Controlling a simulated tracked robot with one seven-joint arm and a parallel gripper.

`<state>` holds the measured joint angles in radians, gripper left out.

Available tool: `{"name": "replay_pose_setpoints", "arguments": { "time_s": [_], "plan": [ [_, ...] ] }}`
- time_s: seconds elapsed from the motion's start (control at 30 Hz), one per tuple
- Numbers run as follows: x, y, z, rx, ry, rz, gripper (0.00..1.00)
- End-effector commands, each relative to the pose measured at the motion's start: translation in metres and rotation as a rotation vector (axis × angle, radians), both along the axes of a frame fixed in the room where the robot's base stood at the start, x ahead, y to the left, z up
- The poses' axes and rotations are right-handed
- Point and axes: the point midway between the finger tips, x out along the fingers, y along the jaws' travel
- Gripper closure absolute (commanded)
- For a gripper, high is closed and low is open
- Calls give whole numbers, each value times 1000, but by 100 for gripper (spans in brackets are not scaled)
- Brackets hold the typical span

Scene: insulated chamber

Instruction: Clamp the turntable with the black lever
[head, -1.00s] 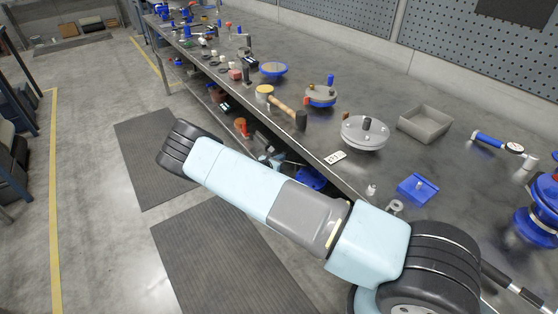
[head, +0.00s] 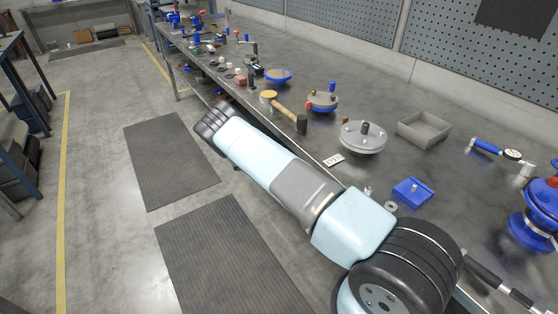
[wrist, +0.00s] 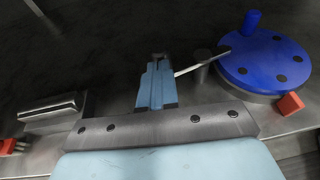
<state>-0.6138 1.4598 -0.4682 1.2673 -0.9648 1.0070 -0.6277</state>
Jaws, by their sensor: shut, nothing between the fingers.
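In the wrist view my gripper (wrist: 157,62) is shut, its pale blue fingers together and nothing held. A thin grey bar shows just right of the fingertips; I cannot tell whether it touches them. Right of it is a blue round turntable (wrist: 262,62) with dark bolt heads, a blue knob and an orange block at its edge. In the head view several turntables stand on the bench: a grey one with a black knob (head: 363,138), one with a blue knob and an orange piece (head: 322,102), and a blue-rimmed one (head: 278,76). I cannot make out for certain which has the black lever.
A grey post (wrist: 203,66) stands beside the blue turntable. A metal block (wrist: 50,110) lies left in the wrist view. On the bench are a mallet (head: 290,115), a grey tray (head: 423,129), a blue block (head: 412,192) and a blue gauge tool (head: 495,150). Floor mats lie left.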

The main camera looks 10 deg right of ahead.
Motion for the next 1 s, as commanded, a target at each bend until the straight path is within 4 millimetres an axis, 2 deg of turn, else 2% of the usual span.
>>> {"name": "replay_pose_setpoints", "arguments": {
  "time_s": [0.13, 0.5, 1.0],
  "plan": [
    [7, -6, -1, 0, -1, -81, 100],
    [15, -12, 0, -2, -1, -76, 100],
    [15, -12, 0, -3, -1, -73, 100]
  ]
}}
